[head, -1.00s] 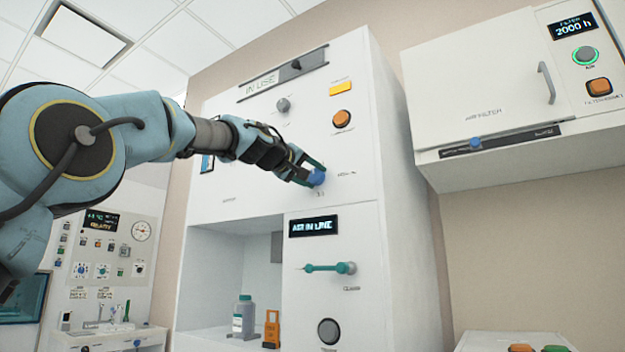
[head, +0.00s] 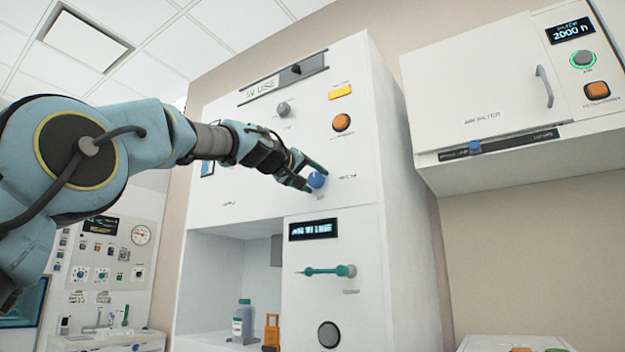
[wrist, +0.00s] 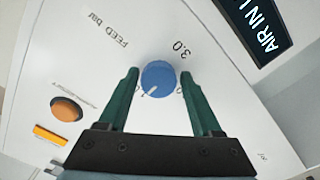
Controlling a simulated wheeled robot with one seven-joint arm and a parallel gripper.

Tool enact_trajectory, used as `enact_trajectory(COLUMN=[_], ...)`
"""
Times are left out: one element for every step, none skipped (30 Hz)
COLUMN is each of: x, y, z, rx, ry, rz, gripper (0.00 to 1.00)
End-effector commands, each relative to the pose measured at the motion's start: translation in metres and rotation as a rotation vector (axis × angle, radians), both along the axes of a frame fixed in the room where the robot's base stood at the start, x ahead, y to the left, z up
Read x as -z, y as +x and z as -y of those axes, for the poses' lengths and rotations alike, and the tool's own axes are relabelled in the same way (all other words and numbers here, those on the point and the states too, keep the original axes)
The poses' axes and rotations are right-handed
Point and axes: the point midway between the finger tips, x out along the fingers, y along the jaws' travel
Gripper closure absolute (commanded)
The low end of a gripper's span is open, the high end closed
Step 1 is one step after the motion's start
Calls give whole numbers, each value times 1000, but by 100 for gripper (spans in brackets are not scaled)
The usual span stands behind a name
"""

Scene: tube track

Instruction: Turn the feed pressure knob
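The feed pressure knob is a round blue knob (head: 317,180) on the white cabinet front (head: 240,180). In the wrist view the knob (wrist: 158,79) has a white pointer mark aimed to the lower left. "FEED bar" and "3.0" are printed beside it, and other scale marks are partly hidden by the fingers. My gripper (head: 314,177) is at the knob. In the wrist view its green fingers (wrist: 159,74) stand on either side of the knob, with a narrow gap on each side. The gripper is open and holds nothing.
An orange button (head: 341,122) and a grey knob (head: 283,108) sit above the blue knob. An "AIR IN LINE" display (head: 313,229) and a teal lever (head: 329,270) are below. A wall cabinet (head: 480,90) hangs at the right. A bottle (head: 243,322) stands in the alcove.

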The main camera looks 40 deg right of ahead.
Motion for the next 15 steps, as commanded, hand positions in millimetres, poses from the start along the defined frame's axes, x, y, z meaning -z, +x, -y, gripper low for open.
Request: enact_trajectory(x=[-1, -1, -1, -1, -1, -1, -1, -2, -2, -2, -2, -2, -1, -1, -1], y=[0, 0, 0, 0, 0, 0, 0, 0, 0, 0, 0, 0, 0, -1, -2], z=[0, 0, 0, 0, 0, -1, -1, -1, -1, -1, -1, -2, -3, -5, -9], rx=[-1, 0, 0, 0, 0, -1, -1, -1, -1, -2, -2, -1, -2, -1, -2], ry=[-1, -1, -2, -2, -2, -3, -3, -3, -3, -4, -4, -4, -5, -5, -6], rz=[0, 0, 0, 0, 0, 0, 0, 0, 0, 0, 0, 0, 0, 0, 1], gripper=[27, 24, 19, 16, 16, 16, 16, 16, 16, 16, 16, 16, 16, 16, 16])
